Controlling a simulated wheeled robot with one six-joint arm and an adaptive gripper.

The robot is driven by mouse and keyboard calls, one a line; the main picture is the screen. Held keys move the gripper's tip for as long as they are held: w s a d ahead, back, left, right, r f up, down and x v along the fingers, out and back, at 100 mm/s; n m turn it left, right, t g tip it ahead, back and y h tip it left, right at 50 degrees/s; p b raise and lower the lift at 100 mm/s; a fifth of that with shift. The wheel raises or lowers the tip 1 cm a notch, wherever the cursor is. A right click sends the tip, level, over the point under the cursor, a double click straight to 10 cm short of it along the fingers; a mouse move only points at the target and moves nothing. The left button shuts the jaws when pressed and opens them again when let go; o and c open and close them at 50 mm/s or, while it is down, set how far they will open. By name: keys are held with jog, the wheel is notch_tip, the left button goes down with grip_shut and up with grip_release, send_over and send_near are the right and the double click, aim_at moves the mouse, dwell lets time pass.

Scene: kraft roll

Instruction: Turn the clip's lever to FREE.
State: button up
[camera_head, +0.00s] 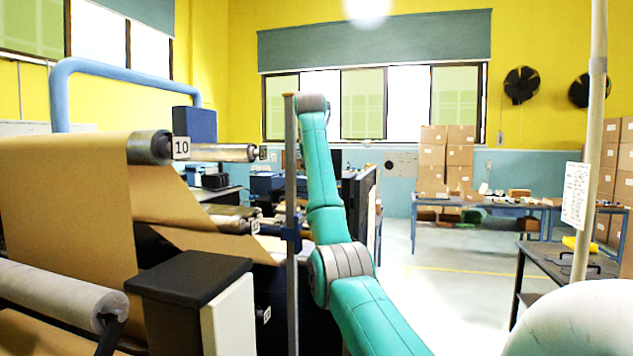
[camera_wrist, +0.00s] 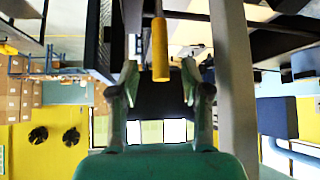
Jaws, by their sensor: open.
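In the wrist view a yellow bar (camera_wrist: 160,50), which looks like the clip's lever, hangs from the top of the picture into the space between my fingertips. My gripper (camera_wrist: 159,72) is open, with one finger on each side of the bar and visible gaps to both. The clip's body and any FREE marking cannot be made out there. In the head view a blue clip (camera_head: 291,234) sits on an upright grey post (camera_head: 291,180) beside my arm; its lever cannot be made out. My gripper is not visible in the head view.
The post also runs close beside my gripper in the wrist view (camera_wrist: 236,90). A large kraft paper roll web (camera_head: 70,215) and rollers fill the left of the head view. A dark-topped box (camera_head: 190,277) stands in front. The floor (camera_head: 440,290) to the right is open.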

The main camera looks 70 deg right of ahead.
jog(key=v, duration=0.5)
jog(key=shift+f, duration=0.1)
dwell(0.4)
